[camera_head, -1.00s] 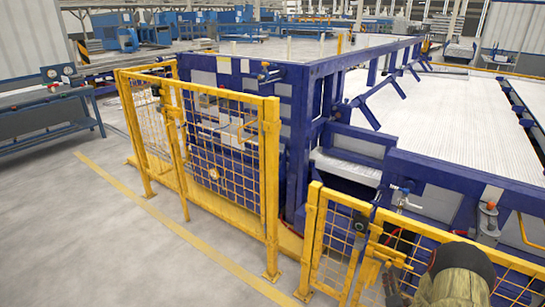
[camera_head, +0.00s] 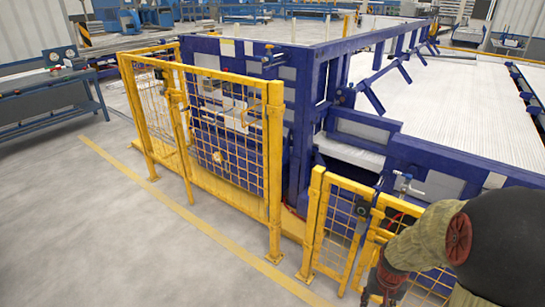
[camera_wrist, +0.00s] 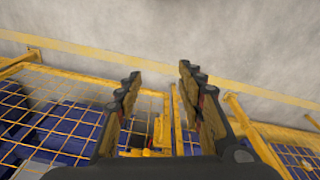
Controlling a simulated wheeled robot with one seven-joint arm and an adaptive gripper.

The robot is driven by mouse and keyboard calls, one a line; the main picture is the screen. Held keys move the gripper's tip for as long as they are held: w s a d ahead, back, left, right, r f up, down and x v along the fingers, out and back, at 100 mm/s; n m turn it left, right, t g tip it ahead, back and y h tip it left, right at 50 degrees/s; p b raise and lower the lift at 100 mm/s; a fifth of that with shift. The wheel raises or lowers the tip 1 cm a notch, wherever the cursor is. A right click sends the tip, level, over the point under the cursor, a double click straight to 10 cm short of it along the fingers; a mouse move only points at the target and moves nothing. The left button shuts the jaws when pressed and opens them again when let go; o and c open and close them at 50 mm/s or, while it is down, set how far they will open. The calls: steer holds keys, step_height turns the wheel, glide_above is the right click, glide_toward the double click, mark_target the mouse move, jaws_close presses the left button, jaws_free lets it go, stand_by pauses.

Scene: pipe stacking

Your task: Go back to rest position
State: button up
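My gripper (camera_wrist: 159,75) shows in the wrist view with its two dark, worn fingers spread apart. Nothing is held between them. Beyond and below the fingers are the yellow mesh fence (camera_wrist: 60,100) and a yellow latch-like part (camera_wrist: 148,150); the distance to them is unclear. In the head view my arm, with a tan cover and a black joint, fills the lower right corner, in front of the low yellow gate (camera_head: 340,225). The gripper end is small and dark there, partly cut off by the lower edge.
A tall yellow mesh fence (camera_head: 225,130) stands before a blue machine frame (camera_head: 305,120) with a wide pale ribbed bed (camera_head: 440,100). A blue workbench (camera_head: 50,105) is at the left. The grey floor (camera_head: 80,230) with a yellow line is clear in front.

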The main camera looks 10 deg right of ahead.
steer(key=s+a+r+n+t, duration=0.2)
steer(key=s+a+r+n, duration=0.1)
steer(key=a+r, duration=0.7)
steer(key=s+a+r+n+t+p, duration=0.1)
steer(key=s+a+r+n+t, duration=0.2)
steer(key=a+r, duration=0.8)
step_height(320, 180, up, 8)
steer(key=shift+s+a+r+n+y+p, duration=0.1)
steer(key=shift+s+a+n+y+p, duration=0.1)
steer(key=shift+a+n+y+p, duration=0.15)
steer(key=shift+d, duration=0.2)
steer(key=shift+c, duration=1.1)
